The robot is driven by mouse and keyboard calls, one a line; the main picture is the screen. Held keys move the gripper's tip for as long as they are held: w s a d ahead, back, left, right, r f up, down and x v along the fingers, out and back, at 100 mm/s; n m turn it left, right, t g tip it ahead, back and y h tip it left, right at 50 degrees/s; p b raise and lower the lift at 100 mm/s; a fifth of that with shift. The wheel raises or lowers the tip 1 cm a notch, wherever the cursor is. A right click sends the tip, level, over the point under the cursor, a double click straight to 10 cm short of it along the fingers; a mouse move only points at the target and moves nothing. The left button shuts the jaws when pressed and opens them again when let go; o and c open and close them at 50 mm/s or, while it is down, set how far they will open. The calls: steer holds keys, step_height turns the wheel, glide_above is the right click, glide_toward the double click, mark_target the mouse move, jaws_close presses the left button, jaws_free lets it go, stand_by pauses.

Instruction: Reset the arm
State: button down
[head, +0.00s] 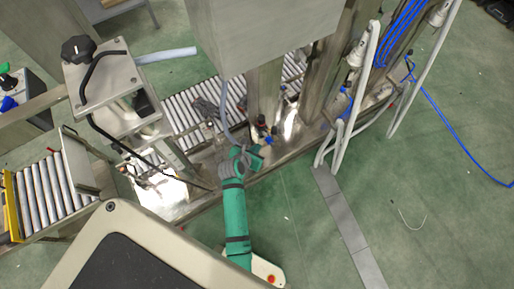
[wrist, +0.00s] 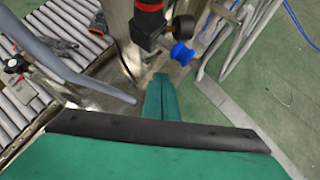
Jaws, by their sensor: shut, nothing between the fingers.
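My green arm (head: 235,215) reaches up from the lower middle of the head view to the edge of the steel machine. My gripper (head: 256,155) is at its far end, close to the valve fitting on the machine. In the wrist view my gripper (wrist: 162,85) shows as green fingers held together, with nothing between them. The fingertips point toward the steel base of the machine, just below the fitting with a round gauge (wrist: 183,27) and a blue knob (wrist: 181,54). I cannot tell whether they touch anything.
A grey hose (wrist: 75,68) passes left of my gripper. The roller conveyor (head: 187,108) runs behind it. A steel cabinet (head: 262,35) stands above, and white hoses (head: 357,95) hang at the right. The green floor (head: 440,150) at the right is mostly open.

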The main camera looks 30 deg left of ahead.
steer(key=shift+w, duration=0.1)
stand_by(0.4)
steer(key=s+d+r+m+t+y, duration=0.1)
steer(key=s+d+r+m, duration=0.1)
steer(key=s+d+m, duration=0.5)
steer(key=s+d+r+m+t+y, duration=0.1)
steer(key=s+d+r+m, duration=0.25)
steer(key=s+m, duration=0.55)
steer(key=s+d+r+m+t, duration=0.2)
steer(key=s+d+r+m, duration=0.4)
steer(key=r+m, duration=0.2)
steer(key=shift+s+r+m, duration=0.3)
steer(key=shift+r+m, duration=0.1)
steer(key=shift+m, duration=0.7)
steer(key=c, duration=2.5)
jaws_free()
steer(key=s+d+r+m+t+h, duration=0.1)
steer(key=s+d+r+m, duration=0.1)
steer(key=r+m, duration=0.2)
steer(key=s+d+r+m+t+h, duration=0.1)
steer(key=s+d+r+m, duration=0.2)
steer(key=r+m, duration=0.2)
step_height(320, 180, up, 3)
steer(key=shift+f, duration=0.15)
steer(key=o, duration=0.3)
steer(key=shift+s+d+r+m, duration=0.15)
steer(key=shift+r+m, duration=0.25)
